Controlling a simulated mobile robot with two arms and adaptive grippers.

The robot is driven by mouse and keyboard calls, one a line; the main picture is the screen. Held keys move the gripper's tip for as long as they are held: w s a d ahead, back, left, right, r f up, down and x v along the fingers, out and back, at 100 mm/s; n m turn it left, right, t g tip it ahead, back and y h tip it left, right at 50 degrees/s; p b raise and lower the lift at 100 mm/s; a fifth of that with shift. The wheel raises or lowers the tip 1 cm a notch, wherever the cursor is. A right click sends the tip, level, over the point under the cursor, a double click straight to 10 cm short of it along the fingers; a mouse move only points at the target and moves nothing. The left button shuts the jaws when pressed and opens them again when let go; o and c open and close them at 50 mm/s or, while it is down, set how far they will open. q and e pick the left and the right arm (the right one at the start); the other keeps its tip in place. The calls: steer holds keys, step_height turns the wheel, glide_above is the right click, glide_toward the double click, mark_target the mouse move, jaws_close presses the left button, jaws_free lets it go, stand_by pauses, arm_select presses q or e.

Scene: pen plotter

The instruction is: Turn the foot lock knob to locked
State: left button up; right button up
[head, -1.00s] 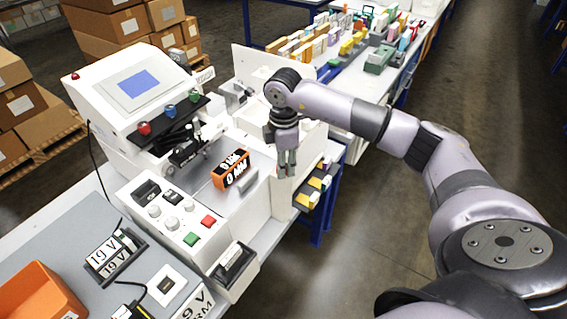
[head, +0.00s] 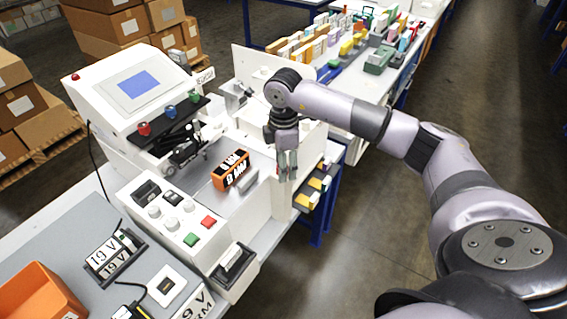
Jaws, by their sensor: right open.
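The white plotter machine (head: 128,200) stands at the left on the bench, with a sloped screen on top. Its front panel carries several pale knobs (head: 172,225), a red button (head: 208,222) and a green button (head: 190,240). I cannot tell which knob is the foot lock knob or which way it is set. An orange block with black and white lettering (head: 231,170) lies on the machine's grey bed. My right gripper (head: 286,174) points down at the right end of the bed, open and empty, to the right of the block. My left gripper is not in view.
An orange bin (head: 38,292) and a label holder (head: 112,256) are on the near bench. Coloured boxes fill the far table (head: 400,62). Cartons (head: 120,35) are stacked at the back left. The floor (head: 370,225) at right is clear.

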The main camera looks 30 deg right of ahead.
step_height(320, 180, up, 12)
stand_by(0.5)
stand_by(0.3)
